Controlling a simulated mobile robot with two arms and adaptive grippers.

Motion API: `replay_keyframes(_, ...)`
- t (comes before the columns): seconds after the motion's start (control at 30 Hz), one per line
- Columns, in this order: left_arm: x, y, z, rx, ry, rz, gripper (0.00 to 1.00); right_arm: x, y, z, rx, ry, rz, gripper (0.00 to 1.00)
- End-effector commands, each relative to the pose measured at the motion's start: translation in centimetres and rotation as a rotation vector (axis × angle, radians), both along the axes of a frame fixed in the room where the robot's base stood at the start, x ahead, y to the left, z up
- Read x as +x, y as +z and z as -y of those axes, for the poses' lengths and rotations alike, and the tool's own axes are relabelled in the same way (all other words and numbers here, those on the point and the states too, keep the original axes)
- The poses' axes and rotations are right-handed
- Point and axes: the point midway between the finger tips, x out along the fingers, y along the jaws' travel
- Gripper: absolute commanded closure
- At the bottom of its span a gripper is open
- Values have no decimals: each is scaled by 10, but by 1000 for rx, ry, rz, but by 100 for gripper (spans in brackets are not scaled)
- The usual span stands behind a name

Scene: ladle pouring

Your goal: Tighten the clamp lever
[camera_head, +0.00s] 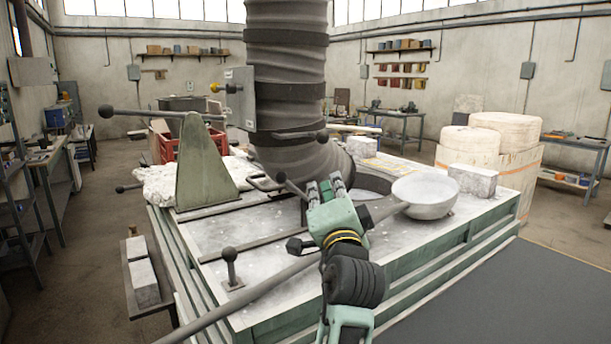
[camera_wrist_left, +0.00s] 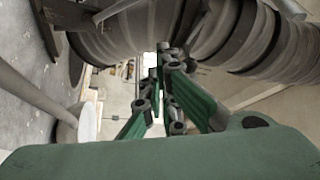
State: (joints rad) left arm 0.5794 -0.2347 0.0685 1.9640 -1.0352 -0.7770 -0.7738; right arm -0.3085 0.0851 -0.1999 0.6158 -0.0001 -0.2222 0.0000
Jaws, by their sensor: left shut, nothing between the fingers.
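My left gripper (camera_head: 328,188) is shut and empty, above the worktable, close in front of the base of the ribbed duct (camera_head: 290,60). In the left wrist view its green fingers (camera_wrist_left: 165,62) are together, with the ribbed duct behind. Several levers with dark ball knobs show, and I cannot tell for certain which is the clamp lever. One lever (camera_head: 290,184) ends just left of my fingertips; whether they touch is unclear. Another dark lever (camera_head: 302,135) crosses the duct higher up. A long lever (camera_head: 150,113) tops the green bracket (camera_head: 192,165). My right gripper is not in view.
A ladle (camera_head: 425,193) rests at the table's right, its long handle (camera_head: 270,284) slanting down left behind my wrist. A short knobbed lever (camera_head: 230,262) stands at the table's front left. Pale blocks (camera_head: 474,179) lie on the right. The floor mat (camera_head: 520,300) is clear.

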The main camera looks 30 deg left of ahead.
Motion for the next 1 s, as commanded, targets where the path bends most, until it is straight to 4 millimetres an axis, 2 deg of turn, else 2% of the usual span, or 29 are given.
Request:
replay_keyframes(0.17, 8, 4, -7, 2, 1, -2, 100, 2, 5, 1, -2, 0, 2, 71)
replay_keyframes(0.27, 19, 9, -17, 0, 2, -1, 100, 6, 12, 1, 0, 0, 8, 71)
replay_keyframes(0.63, 77, 28, -66, -1, 1, -2, 100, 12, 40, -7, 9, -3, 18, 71)
replay_keyframes(0.8, 56, 13, -77, -1, 1, -4, 100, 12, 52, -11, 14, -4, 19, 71)
replay_keyframes(1.0, 46, 6, -82, -1, -1, 0, 100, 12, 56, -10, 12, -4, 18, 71)
